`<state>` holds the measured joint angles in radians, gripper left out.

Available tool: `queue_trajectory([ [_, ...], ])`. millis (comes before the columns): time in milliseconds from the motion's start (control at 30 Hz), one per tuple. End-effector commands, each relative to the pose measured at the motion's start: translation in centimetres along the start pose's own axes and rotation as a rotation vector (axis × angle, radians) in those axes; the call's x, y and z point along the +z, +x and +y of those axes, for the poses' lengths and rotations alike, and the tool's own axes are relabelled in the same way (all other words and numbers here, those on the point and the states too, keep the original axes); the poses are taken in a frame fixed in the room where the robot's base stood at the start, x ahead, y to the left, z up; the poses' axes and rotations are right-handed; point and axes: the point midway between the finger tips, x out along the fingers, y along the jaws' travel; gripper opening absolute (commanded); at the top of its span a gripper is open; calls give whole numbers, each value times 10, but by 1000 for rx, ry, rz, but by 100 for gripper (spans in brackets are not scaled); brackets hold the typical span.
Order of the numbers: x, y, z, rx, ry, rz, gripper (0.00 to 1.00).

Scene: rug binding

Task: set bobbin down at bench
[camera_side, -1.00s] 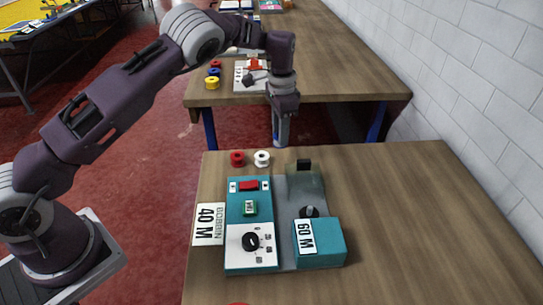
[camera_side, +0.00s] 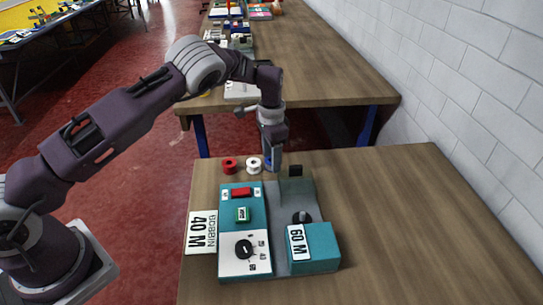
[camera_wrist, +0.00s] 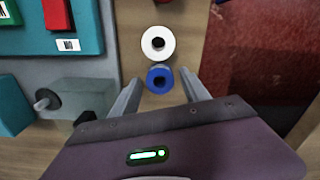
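A blue bobbin (camera_wrist: 159,80) stands on the bench (camera_side: 400,215) next to a white bobbin (camera_wrist: 158,43), close to it or touching. In the side view the blue bobbin (camera_side: 268,163) shows only as a small patch under my fingers. My gripper (camera_wrist: 160,82) is low over the bench's far edge, with a finger on each side of the blue bobbin. A narrow gap shows on both sides, so it looks open. The white bobbin (camera_side: 253,165) and a red bobbin (camera_side: 230,166) stand to its left in the side view.
A teal machine (camera_side: 245,225) with a red switch and dial stands just nearer, with a grey base and 60 M block (camera_side: 313,248) to its right. A 40 M bobbin card (camera_side: 201,232) lies left. The bench's right side is clear; a white wall (camera_side: 460,80) borders it.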

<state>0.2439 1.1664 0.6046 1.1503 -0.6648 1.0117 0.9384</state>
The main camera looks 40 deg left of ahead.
Motion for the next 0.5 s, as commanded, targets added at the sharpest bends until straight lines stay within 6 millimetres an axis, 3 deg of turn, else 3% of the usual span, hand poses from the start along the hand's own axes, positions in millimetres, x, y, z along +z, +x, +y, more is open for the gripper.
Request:
queue_trajectory([
  [200, -1, -10, 0, -1, 1, 3, 54],
  [500, -1, -89, -1, -3, 2, 5, 54],
])
